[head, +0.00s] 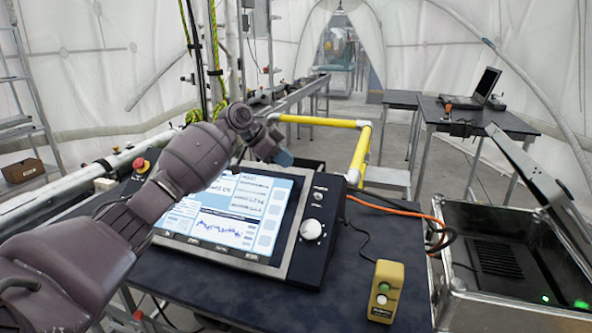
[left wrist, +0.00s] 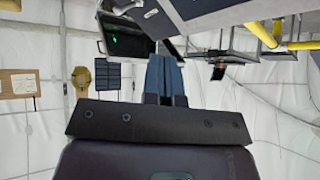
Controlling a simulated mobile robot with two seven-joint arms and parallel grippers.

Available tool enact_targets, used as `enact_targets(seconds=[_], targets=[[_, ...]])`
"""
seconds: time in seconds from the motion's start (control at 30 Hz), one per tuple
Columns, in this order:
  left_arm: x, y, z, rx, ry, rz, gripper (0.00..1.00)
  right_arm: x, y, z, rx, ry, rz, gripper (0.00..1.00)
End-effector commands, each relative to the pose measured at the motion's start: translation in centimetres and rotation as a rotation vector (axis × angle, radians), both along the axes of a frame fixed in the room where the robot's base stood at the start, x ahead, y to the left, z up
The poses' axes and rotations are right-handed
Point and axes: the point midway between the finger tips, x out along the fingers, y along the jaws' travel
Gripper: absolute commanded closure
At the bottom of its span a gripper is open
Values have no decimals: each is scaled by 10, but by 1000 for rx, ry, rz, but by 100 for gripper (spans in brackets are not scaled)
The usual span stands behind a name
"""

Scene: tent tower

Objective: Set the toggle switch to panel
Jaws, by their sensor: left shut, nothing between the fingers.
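The control console (head: 318,240) stands tilted on the dark table, with a large lit screen (head: 225,215). A small dark control (head: 318,194), perhaps the toggle switch, sits on the console's right strip above a white round knob (head: 312,229). Its setting is too small to read. My left arm crosses the screen from the left. My left gripper (head: 284,158) is above the console's upper edge, left of that control and apart from it. In the left wrist view its blue fingers (left wrist: 165,78) are together and empty. My right gripper is not in view.
A yellow box (head: 385,291) with a green and a white button stands on the table (head: 345,290) front right. A red stop button (head: 141,166) is at left. A yellow rail (head: 360,150) runs behind the console. Orange and black cables lead to an open case (head: 500,300).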

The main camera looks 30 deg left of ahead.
Motion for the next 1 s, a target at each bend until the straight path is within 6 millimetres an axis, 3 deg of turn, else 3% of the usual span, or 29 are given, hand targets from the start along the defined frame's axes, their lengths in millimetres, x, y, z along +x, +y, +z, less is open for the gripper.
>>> enact_targets(seconds=[0.3,1.0], targets=[[-19,16,20,0,1,1,100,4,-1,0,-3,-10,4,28],[-20,16,22,0,1,1,100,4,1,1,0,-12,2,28]])
